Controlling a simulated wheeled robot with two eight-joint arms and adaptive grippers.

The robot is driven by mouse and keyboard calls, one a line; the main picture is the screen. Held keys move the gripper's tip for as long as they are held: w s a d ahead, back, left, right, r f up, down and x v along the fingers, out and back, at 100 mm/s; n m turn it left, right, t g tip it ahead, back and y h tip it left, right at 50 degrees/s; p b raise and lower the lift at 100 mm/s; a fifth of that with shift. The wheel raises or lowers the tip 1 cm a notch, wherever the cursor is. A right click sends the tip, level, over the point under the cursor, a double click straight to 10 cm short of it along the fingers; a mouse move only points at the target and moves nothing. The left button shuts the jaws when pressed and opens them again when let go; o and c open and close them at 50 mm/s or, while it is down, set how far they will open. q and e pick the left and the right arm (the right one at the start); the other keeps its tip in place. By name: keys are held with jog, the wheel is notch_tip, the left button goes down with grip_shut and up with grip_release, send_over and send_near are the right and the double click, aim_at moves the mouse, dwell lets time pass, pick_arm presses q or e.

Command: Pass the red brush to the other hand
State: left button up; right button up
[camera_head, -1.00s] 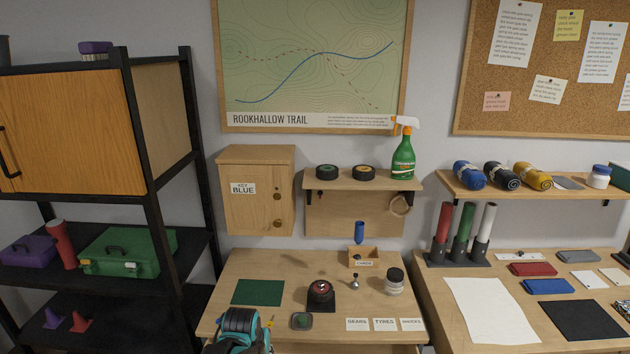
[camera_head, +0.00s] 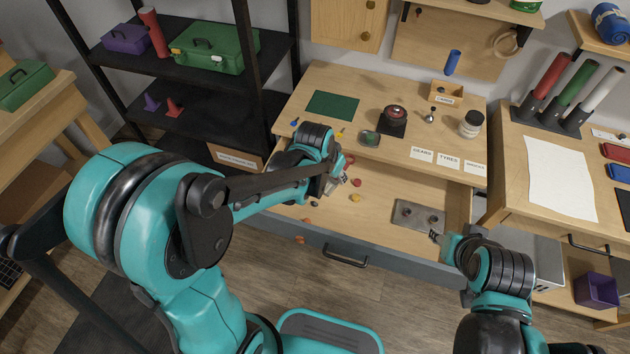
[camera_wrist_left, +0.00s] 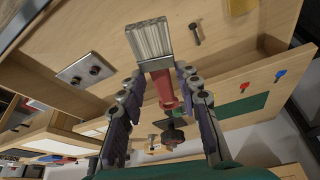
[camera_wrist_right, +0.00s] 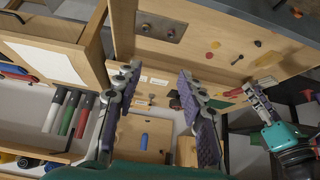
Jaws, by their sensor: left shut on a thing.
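The red brush (camera_wrist_left: 164,88) has a red handle and a pale grey bristle head that points away from the gripper in the left wrist view. My left gripper (camera_wrist_left: 160,84) is shut on its handle. In the head view my left gripper (camera_head: 335,180) is over the left part of the open drawer, and the brush is small and partly hidden there. My right gripper (camera_wrist_right: 158,82) is open and empty in the right wrist view. In the head view my right gripper (camera_head: 438,238) is at the drawer's right side, well apart from the brush.
The open drawer (camera_head: 390,240) holds a metal plate (camera_head: 418,215) at the right and several small coloured pieces at the left. The workbench (camera_head: 350,85) behind carries a green mat (camera_head: 333,104), a jar (camera_head: 471,124) and label cards. The drawer's middle is mostly clear.

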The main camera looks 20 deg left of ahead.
jog(key=o, duration=0.3)
jog(key=shift+o, duration=0.9)
jog(key=shift+w+r, duration=0.15)
jog(key=w+a+r+n+g, duration=0.2)
jog(key=w+a+r+n, duration=0.1)
jog(key=w+n, duration=0.3)
jog(key=w+a+r+n+g, duration=0.2)
jog(key=w+a+r+n, duration=0.15)
jog(key=w, duration=0.45)
jog(key=w+a+r+n+g, duration=0.1)
jog(key=w+a+r+n, duration=0.3)
jog(key=w, duration=0.3)
jog(key=w+a+f+n+g, duration=0.2)
jog(key=w+a+f+n, duration=0.1)
jog(key=w+a+n, duration=0.25)
pick_arm(q)
jog(key=w+d+r+m+h, duration=0.1)
jog(key=w+d+r+m, duration=0.3)
jog(key=d, duration=0.4)
notch_tip(320, 180, up, 2)
jog(key=shift+w+d+r+g+h, duration=0.2)
jog(key=shift+w+d+g+h, duration=0.15)
jog(key=shift+w, duration=0.25)
pick_arm(e)
notch_tip(320, 180, down, 12)
jog(key=shift+w+d, duration=0.15)
jog(key=shift+d, duration=0.25)
